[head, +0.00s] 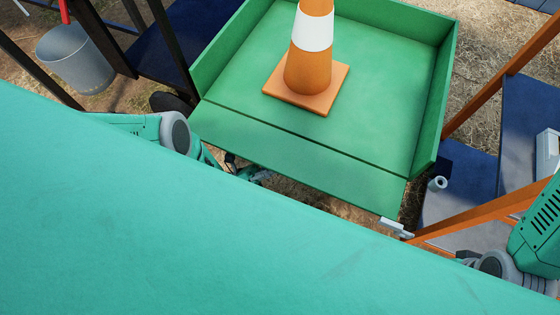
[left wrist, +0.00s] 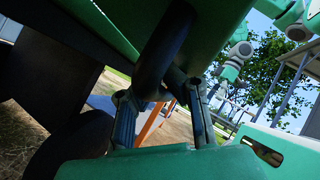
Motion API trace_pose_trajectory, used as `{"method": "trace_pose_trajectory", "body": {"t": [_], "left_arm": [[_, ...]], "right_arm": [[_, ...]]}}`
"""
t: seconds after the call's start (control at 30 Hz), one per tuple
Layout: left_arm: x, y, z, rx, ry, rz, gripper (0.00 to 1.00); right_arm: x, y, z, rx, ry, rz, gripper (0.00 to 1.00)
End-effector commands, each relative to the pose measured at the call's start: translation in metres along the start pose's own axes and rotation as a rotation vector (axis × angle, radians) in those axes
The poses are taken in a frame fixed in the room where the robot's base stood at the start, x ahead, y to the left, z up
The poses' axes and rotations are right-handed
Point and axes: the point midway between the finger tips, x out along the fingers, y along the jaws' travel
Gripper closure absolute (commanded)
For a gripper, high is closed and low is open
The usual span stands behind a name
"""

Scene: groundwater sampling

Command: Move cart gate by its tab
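The green cart gate (head: 300,151) is the front panel of the cart in the head view, beyond a thin seam. It lies about level with the cart bed. A small pale fitting (head: 395,226) sits at its right front corner; I cannot tell whether this is the tab. My left gripper (head: 248,174) is at the gate's front edge, left of centre, partly hidden by my body. In the left wrist view, its fingers (left wrist: 163,112) are apart under green panels, with a dark curved part (left wrist: 165,45) between or just beyond them. Contact is unclear. My right gripper's fingers cannot be made out.
An orange and white cone (head: 310,60) stands on the cart bed (head: 385,95). A grey bucket (head: 75,58) is at the upper left. Orange bars (head: 480,228) and blue panels (head: 525,115) are close on the right. A dark wheel (left wrist: 75,145) fills the wrist view's lower left.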

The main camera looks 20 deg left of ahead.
Motion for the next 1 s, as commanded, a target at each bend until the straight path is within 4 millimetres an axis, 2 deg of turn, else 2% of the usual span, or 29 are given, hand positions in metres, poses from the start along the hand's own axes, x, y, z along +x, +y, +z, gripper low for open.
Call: {"method": "trace_pose_trajectory", "body": {"t": [0.03, 0.23, 0.3, 0.33, 0.83, 1.0], "left_arm": [[-0.009, -0.006, -0.012, -0.027, 0.019, 0.009, 1.0], [-0.009, -0.006, -0.012, -0.027, 0.019, 0.01, 1.0], [-0.009, -0.006, -0.012, -0.027, 0.02, 0.009, 0.72], [-0.009, -0.006, -0.012, -0.026, 0.019, 0.009, 0.68], [-0.005, -0.004, -0.007, -0.013, 0.009, 0.004, 0.68], [-0.015, -0.004, -0.007, -0.013, 0.007, 0.005, 0.68]], "right_arm": [[0.001, 0.0, 0.0, 0.0, 0.0, 0.0, 0.0], [0.001, 0.0, 0.0, 0.0, 0.0, 0.0, 0.0], [0.001, 0.0, 0.0, 0.0, 0.0, 0.0, 0.0], [0.001, 0.0, 0.0, 0.0, 0.0, 0.0, 0.0], [-0.001, 0.0, 0.001, 0.0, 0.002, 0.0, 0.0], [-0.001, 0.0, 0.001, 0.0, 0.002, 0.0, 0.0]]}}
